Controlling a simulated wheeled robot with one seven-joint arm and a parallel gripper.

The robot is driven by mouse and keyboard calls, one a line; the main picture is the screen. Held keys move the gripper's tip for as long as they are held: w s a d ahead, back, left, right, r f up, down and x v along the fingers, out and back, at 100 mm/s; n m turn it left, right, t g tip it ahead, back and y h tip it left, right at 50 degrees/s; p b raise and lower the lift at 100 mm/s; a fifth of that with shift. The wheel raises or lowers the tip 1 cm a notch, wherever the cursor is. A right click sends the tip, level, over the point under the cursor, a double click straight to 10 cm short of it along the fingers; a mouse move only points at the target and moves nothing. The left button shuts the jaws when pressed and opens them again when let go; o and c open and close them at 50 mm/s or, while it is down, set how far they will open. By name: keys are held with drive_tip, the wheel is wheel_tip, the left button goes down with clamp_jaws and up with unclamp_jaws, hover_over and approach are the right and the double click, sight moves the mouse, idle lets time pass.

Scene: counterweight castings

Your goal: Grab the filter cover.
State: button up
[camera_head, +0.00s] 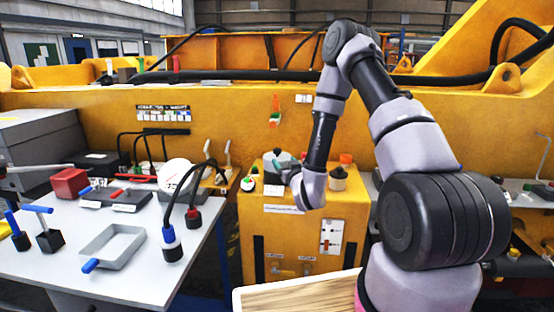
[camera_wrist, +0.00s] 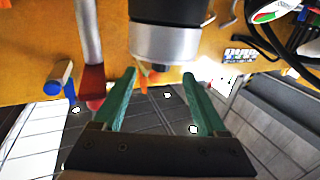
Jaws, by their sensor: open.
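A round cover with a grey top and dark lower part (camera_head: 277,158) stands on the yellow cabinet in the head view; I take it to be the filter cover. In the wrist view a dark cylinder with a silver band (camera_wrist: 165,44), seemingly the same thing, is ahead of my gripper (camera_wrist: 158,76). My green fingers are apart, one toward each side of its silver end. I cannot tell whether they touch it. In the head view my gripper (camera_head: 288,169) is small and close beside the cover, partly hiding it.
The yellow cabinet (camera_head: 290,232) also bears a green-and-white cap (camera_head: 248,183), a dark knob (camera_head: 338,180) and an orange piece (camera_head: 346,158). A white table (camera_head: 130,285) at left holds a grey tray (camera_head: 112,248) and cabled plugs. A wooden board (camera_head: 300,298) is in front.

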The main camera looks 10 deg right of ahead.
sight(278, 154)
drive_tip(key=w, duration=0.6)
drive_tip(key=w+a, duration=0.1)
drive_tip(key=w, duration=0.2)
clamp_jaws()
